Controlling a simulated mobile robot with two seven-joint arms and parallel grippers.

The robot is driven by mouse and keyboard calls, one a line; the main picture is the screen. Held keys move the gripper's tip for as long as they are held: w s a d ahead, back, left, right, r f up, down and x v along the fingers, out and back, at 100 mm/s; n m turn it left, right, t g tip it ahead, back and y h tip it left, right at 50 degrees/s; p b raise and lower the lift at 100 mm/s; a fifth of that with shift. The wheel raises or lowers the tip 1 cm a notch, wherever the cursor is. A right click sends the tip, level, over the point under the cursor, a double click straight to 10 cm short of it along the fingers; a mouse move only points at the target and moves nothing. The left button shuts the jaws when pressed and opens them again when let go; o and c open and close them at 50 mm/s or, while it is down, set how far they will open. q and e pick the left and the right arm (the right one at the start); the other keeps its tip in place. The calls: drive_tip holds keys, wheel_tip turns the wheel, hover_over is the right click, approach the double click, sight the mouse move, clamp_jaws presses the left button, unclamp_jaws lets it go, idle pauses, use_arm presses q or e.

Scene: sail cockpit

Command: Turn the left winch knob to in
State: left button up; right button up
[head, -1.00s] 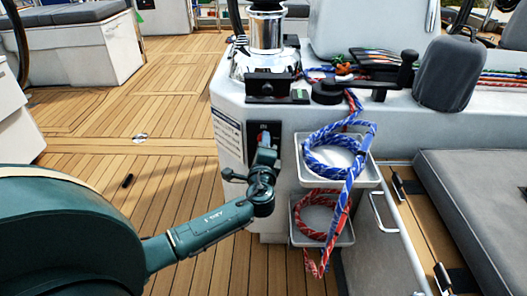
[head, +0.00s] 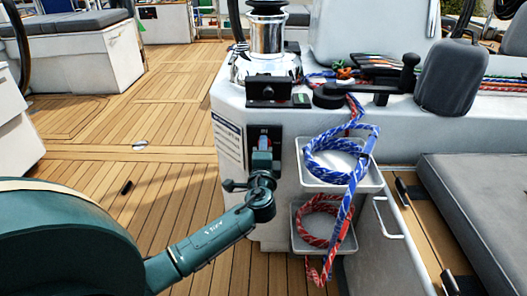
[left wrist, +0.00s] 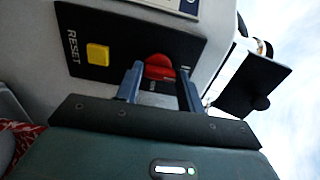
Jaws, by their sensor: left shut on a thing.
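A black panel (left wrist: 90,48) on the side of the white console carries a red knob (left wrist: 159,68) and a yellow button marked RESET (left wrist: 97,54). The panel (head: 264,130) also shows in the head view, on the console's front face. My left gripper (head: 264,147) is at this panel. In the left wrist view its fingers (left wrist: 160,82) stand on either side of the red knob and are shut on it. The marks around the knob are too small or covered to read. My right gripper is in neither view.
A chrome winch (head: 267,40) stands on the console above the panel. A black box with a round knob (head: 268,91) sits in front of it. White bins (head: 375,182) with coiled ropes (head: 335,158) hang just right of my gripper. The deck on the left is mostly clear.

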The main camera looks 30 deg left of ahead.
use_arm(q)
drive_tip(key=o, duration=1)
drive_tip(key=shift+s, duration=0.1)
drive_tip(key=p+v, duration=0.2)
drive_tip(key=v, duration=1.1)
